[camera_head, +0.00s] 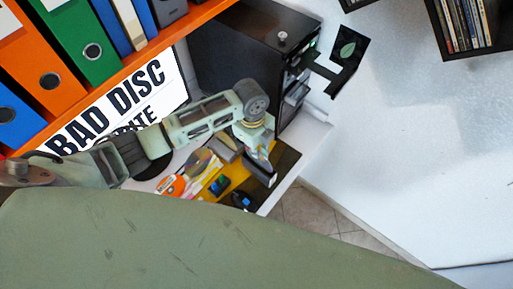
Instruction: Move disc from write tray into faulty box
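The black computer tower (245,50) stands on the white desk, and grey drive trays (297,92) seem to stick out of its front. I cannot tell whether a disc lies in them. My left gripper (246,160) hangs over the desk, in front of and below the tower's drives. Its two grey fingers look spread apart, with nothing seen between them. A loose group of discs and sleeves (185,177) lies to its left, partly behind my arm. I cannot make out a faulty box. My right gripper is not in view.
An orange shelf (130,62) with several binders crosses the upper left. A "BAD DISC" sign (110,105) stands below it. Small dark shelves with cases (466,25) hang on the white wall. Tiled floor (310,210) is clear.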

